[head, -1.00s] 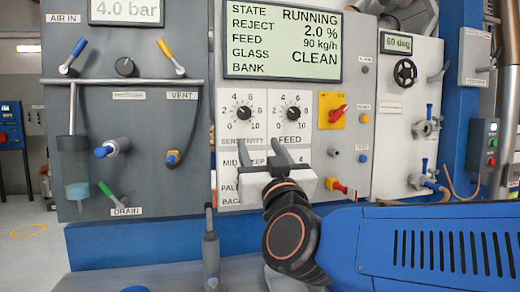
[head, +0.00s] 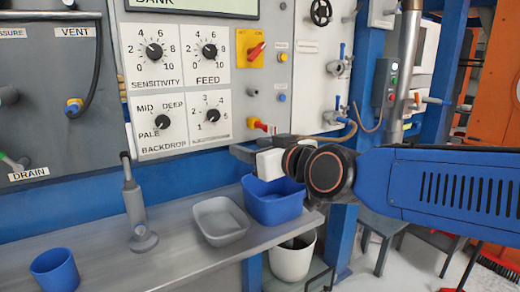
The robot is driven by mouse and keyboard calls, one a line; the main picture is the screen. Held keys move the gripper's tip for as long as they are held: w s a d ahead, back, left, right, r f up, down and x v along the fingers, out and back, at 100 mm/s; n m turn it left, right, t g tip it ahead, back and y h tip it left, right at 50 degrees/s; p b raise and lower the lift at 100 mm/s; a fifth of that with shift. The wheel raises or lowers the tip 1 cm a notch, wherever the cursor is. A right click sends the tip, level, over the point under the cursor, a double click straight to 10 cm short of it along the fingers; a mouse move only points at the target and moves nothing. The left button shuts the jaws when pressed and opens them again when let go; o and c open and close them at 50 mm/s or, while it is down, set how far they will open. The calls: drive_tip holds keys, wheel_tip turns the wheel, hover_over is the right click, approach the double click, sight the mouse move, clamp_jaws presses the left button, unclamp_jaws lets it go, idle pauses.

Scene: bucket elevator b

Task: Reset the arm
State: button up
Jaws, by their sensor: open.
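My arm (head: 440,185) reaches in from the right edge in the head view, blue with a dark round joint. At its end my gripper (head: 258,147) is open, with its grey fingers pointing away toward the control panel (head: 272,105). Nothing shows between the fingers. The gripper appears above the blue bin (head: 273,208) and in front of the lower part of the panel. Its distance from the panel is hard to tell.
A grey shelf (head: 190,262) carries a grey tray (head: 221,220), a blue cup (head: 55,270) and a grey upright lever-like stand (head: 134,205). A white bucket (head: 292,262) stands below. Knobs and a yellow-backed red switch (head: 253,48) are on the panel. A stool (head: 383,230) stands right.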

drive_tip(key=s+d+f+m+g+h, duration=0.3)
drive_tip(key=s+d+f+g+h, duration=0.1)
drive_tip(key=s+d+f, duration=0.6)
drive_tip(key=s+d+f+m+g+h, duration=0.4)
drive_tip(key=s+d+f, duration=0.6)
drive_tip(key=d+f, duration=0.7)
drive_tip(key=d+h, duration=0.1)
drive_tip(key=d, duration=0.3)
drive_tip(key=shift+s+g+h, duration=0.25)
drive_tip(key=shift+g+h, duration=0.05)
drive_tip(key=shift+g, duration=0.1)
idle(4.5)
